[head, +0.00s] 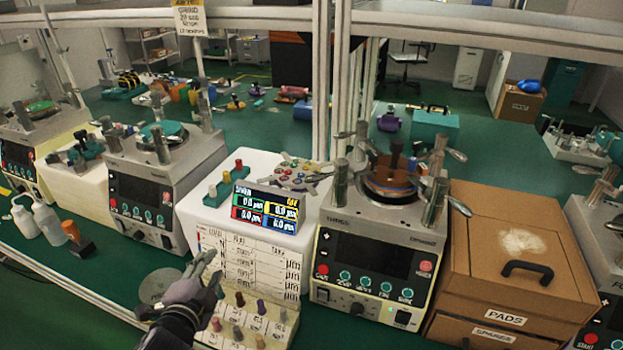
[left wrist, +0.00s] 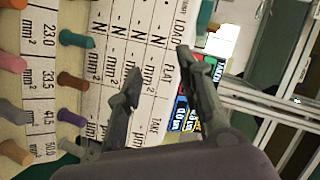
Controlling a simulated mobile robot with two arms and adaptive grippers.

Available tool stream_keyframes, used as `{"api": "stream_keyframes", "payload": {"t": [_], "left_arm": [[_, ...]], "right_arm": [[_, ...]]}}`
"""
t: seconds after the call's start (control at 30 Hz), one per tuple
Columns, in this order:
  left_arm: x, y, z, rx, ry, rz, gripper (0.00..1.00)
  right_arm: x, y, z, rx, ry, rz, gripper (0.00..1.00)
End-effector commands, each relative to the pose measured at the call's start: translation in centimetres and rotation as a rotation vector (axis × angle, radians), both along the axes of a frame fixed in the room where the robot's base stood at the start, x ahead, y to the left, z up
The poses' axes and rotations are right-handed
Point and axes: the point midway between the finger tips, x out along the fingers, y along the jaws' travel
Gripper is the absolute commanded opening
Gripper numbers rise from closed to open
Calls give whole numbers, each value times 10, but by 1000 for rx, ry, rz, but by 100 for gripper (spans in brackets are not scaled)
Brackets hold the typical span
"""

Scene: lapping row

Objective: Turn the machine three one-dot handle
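Machine three (head: 372,254), a grey lapping machine labelled THREE, stands right of centre in the head view. Its top carries a brown round plate (head: 390,178) with grey posts and lever handles around it. One handle (head: 460,206) sticks out at the right, another (head: 455,154) at the back right. Dot marks on the handles are too small to read. My left gripper (head: 214,272) is left of the machine, in front of a white chart board. In the left wrist view its fingers (left wrist: 158,64) are apart with nothing between them. My right gripper is not in view.
A peg rack (head: 238,338) with coloured pegs lies close below my left gripper. The chart board (head: 262,262) and a small coloured display (head: 264,208) stand between gripper and machine. A brown drawer box (head: 505,237) adjoins the machine's right. Another machine (head: 165,180) stands left.

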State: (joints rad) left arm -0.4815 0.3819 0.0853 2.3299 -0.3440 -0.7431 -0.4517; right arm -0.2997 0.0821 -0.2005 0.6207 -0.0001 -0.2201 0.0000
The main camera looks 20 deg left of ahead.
Motion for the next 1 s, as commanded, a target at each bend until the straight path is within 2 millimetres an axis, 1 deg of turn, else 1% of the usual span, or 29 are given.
{"api": "stream_keyframes", "payload": {"t": [0.03, 0.07, 0.1, 0.17, 0.2, 0.27, 0.3, 0.37, 0.4, 0.5, 0.6, 0.63, 0.7, 0.83, 1.0], "left_arm": [[17, 10, 31, 164, -88, -68, 34], [25, 13, 49, 268, -140, -112, 34], [34, 14, 73, 411, -207, -172, 34], [44, 11, 107, 630, -302, -261, 34], [48, 6, 126, 777, -359, -321, 34], [51, -4, 151, 1000, -442, -410, 34], [51, -12, 164, 1150, -493, -471, 34], [49, -24, 177, 1367, -562, -561, 34], [46, -31, 182, 1501, -601, -620, 34], [39, -43, 185, 1789, -681, -752, 34], [31, -47, 181, 1987, -733, -857, 34], [29, -48, 180, 2028, -745, -880, 34], [26, -48, 177, 2096, -764, -921, 34], [26, -51, 175, 2141, -777, -950, 34], [39, -66, 178, 2138, -781, -949, 34]], "right_arm": [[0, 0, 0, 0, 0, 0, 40], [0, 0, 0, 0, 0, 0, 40], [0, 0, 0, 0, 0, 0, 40], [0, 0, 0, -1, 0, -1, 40], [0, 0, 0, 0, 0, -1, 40], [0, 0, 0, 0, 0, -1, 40], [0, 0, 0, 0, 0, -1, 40], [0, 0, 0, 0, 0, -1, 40], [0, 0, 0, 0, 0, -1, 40], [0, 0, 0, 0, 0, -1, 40], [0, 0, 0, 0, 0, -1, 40], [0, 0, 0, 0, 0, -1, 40], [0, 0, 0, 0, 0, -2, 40], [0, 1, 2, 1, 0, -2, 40], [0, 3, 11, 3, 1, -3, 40]]}}
